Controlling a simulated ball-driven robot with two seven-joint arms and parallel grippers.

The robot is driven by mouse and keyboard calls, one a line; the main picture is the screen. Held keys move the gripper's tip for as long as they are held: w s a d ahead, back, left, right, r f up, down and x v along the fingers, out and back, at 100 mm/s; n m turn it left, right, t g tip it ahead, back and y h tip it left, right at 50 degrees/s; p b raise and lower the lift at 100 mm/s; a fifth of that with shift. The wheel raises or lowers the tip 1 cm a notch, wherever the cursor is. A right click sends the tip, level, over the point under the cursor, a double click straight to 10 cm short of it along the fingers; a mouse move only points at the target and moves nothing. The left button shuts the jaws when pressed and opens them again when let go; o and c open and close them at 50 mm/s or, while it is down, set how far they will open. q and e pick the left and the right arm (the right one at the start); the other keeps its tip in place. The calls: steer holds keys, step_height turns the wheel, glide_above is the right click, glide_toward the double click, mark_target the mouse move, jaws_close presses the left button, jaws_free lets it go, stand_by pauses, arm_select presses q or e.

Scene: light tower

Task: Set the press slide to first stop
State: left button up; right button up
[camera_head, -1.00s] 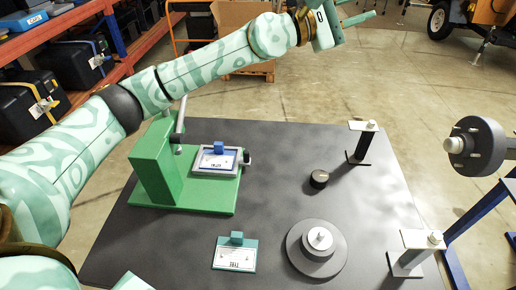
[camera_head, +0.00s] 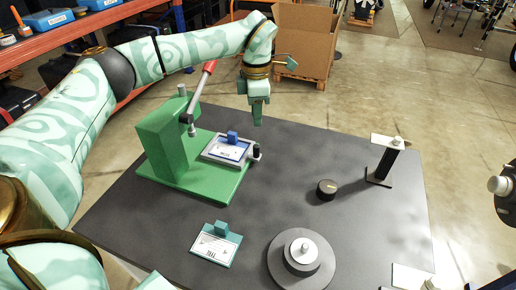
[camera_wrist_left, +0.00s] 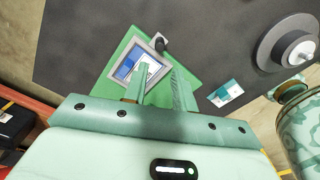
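The green press (camera_head: 165,150) stands at the table's left, with a red-handled lever (camera_head: 203,80) leaning up over it. On its base sits the press slide, a grey frame (camera_head: 206,155) with a blue-and-white plate in it and a black knob (camera_head: 257,152) at its right end. My left gripper (camera_head: 257,122) points down beyond the slide, behind and right of the lever, apart from both. In the left wrist view the slide frame (camera_wrist_left: 158,63) shows past the fingers (camera_wrist_left: 162,72), which are spread and empty. My right gripper is not in view.
A teal-and-white plate (camera_head: 214,247) lies in front of the press. A stepped round disc (camera_head: 302,266), a black knob (camera_head: 327,189) and a dark post (camera_head: 383,165) stand to the right. The table (camera_head: 280,195) between them is clear.

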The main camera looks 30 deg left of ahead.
mark_target(256, 146)
arm_select(q)
step_height(256, 146, down, 12)
steer(key=b, duration=0.3)
steer(key=shift+a+f, duration=0.1)
steer(key=shift+f, duration=0.05)
jaws_close()
